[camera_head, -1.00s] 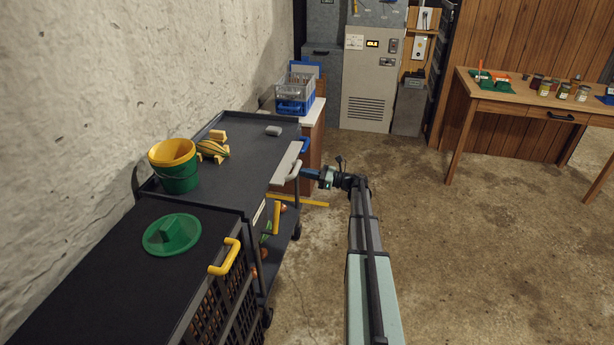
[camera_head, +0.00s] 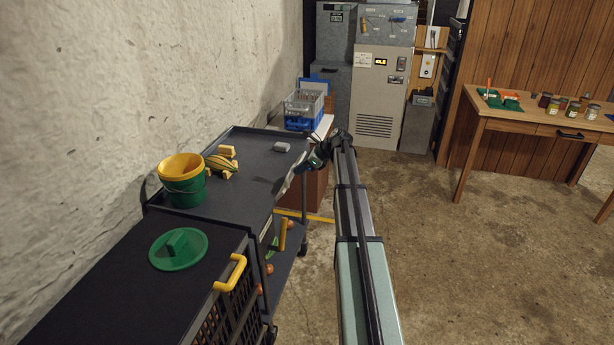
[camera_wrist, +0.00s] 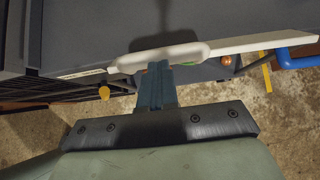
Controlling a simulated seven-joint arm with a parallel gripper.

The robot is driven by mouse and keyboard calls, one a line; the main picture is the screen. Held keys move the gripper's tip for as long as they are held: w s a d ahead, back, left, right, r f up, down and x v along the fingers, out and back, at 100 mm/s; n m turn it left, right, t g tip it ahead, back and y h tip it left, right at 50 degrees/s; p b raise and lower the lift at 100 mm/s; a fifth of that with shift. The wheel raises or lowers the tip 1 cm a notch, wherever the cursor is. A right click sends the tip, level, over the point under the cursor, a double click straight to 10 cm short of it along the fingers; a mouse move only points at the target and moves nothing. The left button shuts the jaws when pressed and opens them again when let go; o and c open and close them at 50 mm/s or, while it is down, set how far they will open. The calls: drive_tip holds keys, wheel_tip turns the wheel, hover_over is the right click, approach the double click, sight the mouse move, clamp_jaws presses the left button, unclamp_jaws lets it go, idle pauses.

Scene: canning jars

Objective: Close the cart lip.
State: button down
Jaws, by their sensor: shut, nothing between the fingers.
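The cart lip (camera_head: 287,185) is a narrow pale strip along the right edge of the dark cart top (camera_head: 245,205). In the head view it shows nearly edge-on, partly covered by my arm's end. My gripper (camera_head: 308,166) is at the lip's outer side. In the wrist view my gripper (camera_wrist: 155,82) is shut and empty, its blue-grey fingertips at the handle. I cannot tell whether they touch it.
A blue bar (camera_wrist: 297,60) lies right of the lip in the wrist view. The floor (camera_head: 450,250) right of my arm is clear.

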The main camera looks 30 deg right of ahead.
sight(291, 170)
drive_tip(key=w+a+r+g+h, duration=0.1)
drive_tip(key=w+a+g+h, duration=0.1)
drive_tip(key=w, duration=0.1)
drive_tip(key=shift+a+r+g+h, duration=0.3)
drive_tip(key=shift+a+r, duration=0.05)
drive_tip(key=shift+w+a+r+g+h, duration=0.2)
drive_tip(key=shift+w+a+g+h, duration=0.5)
drive_tip(key=shift+a, duration=0.05)
drive_tip(key=shift+w+a, duration=0.45)
drive_tip(key=shift+a, duration=0.1)
